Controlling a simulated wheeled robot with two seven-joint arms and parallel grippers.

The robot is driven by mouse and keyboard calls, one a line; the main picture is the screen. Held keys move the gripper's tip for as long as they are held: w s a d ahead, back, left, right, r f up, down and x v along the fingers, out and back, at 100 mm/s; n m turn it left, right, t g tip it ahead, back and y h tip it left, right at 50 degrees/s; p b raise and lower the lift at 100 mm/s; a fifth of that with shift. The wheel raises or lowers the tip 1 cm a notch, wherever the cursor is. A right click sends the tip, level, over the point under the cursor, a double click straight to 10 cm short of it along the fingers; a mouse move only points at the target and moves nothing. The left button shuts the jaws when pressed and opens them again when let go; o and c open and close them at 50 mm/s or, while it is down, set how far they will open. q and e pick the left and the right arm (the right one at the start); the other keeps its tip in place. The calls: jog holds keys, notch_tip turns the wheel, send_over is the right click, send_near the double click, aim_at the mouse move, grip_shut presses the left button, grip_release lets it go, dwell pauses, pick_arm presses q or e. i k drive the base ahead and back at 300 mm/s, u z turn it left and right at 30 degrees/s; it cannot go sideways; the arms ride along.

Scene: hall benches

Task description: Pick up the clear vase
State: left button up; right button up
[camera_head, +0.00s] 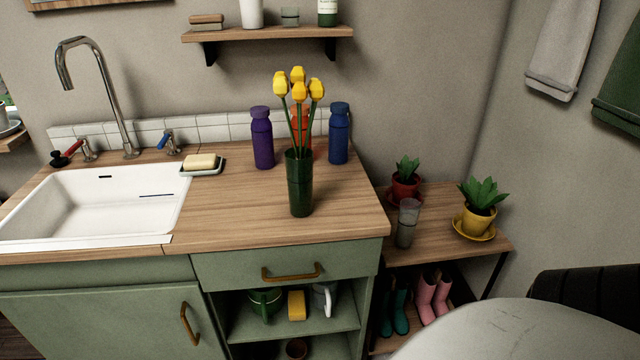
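The clear vase (407,223) is a see-through greyish glass, wider at the top. It stands upright on the low wooden bench (430,246), right of the counter, between two potted plants. A dark green vase (300,185) holding yellow tulips (298,88) stands on the counter near its front right. Neither my left nor my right gripper is in view.
A red-potted plant (404,187) stands behind the clear vase, and a yellow-potted plant (478,212) is to its right. The wooden counter (240,215) edges close on the left. Purple (263,140) and blue (339,135) bottles stand at the counter's back.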

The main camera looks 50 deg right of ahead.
aim_at(406, 225)
jog(key=u, duration=0.3)
jog(key=k, duration=0.75)
jog(key=z, duration=1.1)
jog(key=i, duration=0.35)
jog(key=z, duration=0.15)
